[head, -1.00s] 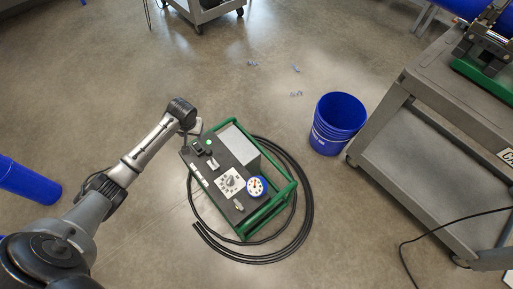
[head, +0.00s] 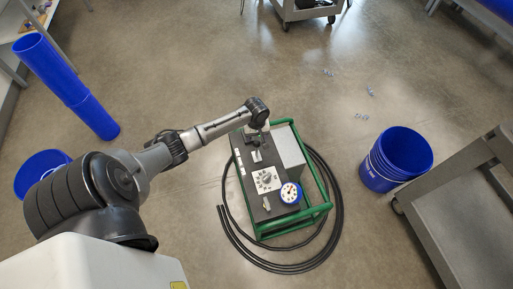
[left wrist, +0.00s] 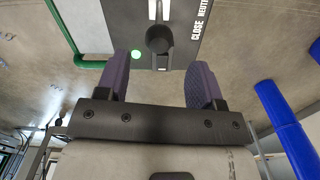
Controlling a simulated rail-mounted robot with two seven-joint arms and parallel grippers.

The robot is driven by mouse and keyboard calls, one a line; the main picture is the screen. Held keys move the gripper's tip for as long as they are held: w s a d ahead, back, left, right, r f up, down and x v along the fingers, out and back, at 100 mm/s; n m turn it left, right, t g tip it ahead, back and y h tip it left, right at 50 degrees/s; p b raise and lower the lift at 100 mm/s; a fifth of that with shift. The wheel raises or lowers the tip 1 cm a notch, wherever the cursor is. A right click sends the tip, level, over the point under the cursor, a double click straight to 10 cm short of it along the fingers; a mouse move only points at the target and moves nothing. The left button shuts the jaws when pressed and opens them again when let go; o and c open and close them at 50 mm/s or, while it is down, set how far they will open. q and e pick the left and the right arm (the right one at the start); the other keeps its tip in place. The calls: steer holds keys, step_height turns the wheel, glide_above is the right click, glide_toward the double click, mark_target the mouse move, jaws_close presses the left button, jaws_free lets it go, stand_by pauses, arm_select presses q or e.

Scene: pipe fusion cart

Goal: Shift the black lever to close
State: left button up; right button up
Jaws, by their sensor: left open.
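The black lever (left wrist: 158,40) shows in the left wrist view as a round dark knob on a grey panel, beside the printed word CLOSE. My left gripper (left wrist: 160,82) is open, its two purple-padded fingers on either side of the line to the lever. The lever is a little beyond the fingertips and nothing is held. In the head view my left gripper (head: 260,128) is over the far end of the panel (head: 249,179) of the green-framed unit, and it hides the lever there. My right gripper is not in view.
The unit's green frame (head: 319,212) stands on the floor inside a coil of black hose (head: 338,205). A gauge (head: 290,193) is on its near side. A blue bucket (head: 397,160) and a grey cart (head: 460,190) stand to the right.

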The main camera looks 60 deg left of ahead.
mark_target(257, 141)
arm_select(q)
step_height(257, 141, down, 6)
steer(key=b, duration=0.2)
steer(key=shift+b, duration=0.3)
steer(key=shift+f+b, duration=0.5)
steer(key=shift+f, duration=0.5)
steer(key=shift+c, duration=0.2)
steer(key=shift+c, duration=1.4)
jaws_close()
